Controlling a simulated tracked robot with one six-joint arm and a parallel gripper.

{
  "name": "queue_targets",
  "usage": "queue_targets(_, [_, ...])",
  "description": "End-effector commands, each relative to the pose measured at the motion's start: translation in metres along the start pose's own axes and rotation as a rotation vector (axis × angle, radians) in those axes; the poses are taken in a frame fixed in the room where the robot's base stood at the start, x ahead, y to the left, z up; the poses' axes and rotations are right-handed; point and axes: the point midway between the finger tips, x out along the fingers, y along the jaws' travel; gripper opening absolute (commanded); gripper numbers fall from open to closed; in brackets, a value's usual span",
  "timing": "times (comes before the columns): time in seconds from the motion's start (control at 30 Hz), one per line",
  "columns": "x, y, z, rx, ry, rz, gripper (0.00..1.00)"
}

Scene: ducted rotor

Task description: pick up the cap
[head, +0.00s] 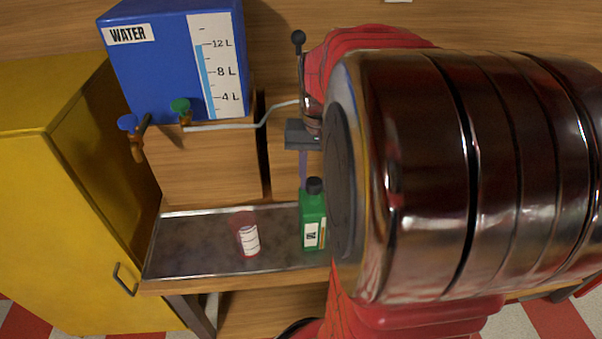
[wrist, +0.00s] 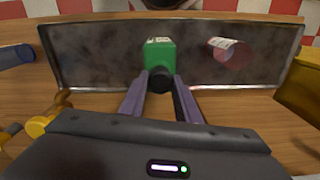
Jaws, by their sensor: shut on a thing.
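The black cap (head: 314,185) sits on top of an upright green bottle (head: 313,222), which stands at the right part of the tray. The cap also shows in the wrist view (wrist: 160,82), with the green bottle (wrist: 159,52) just beyond it. My gripper (wrist: 161,77) is shut on the cap, one purple finger on each side of it. In the head view only part of a purple finger shows above the cap; my arm hides the rest. I see no gap between cap and bottle.
A metal tray (head: 185,250) also bears a clear reddish cup (head: 247,236) with a white label, left of the bottle. A blue water tank (head: 170,60) with taps stands behind. A yellow cabinet (head: 60,200) borders the left. The tray's left part is bare.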

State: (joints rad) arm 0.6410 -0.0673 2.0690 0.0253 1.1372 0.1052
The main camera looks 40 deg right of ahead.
Motion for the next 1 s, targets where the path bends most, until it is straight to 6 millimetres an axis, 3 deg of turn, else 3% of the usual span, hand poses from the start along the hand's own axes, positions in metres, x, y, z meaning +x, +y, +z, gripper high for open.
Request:
queue_targets(0.27, [-0.009,-0.001,-0.001,0.0,0.003,-0.001,0.09])
queue_targets(0.7, [-0.079,-0.002,-0.001,-0.001,0.004,-0.001,0.09])
queue_targets(1.0, [-0.1,-0.003,0.0,0.0,0.0,0.0,0.09])
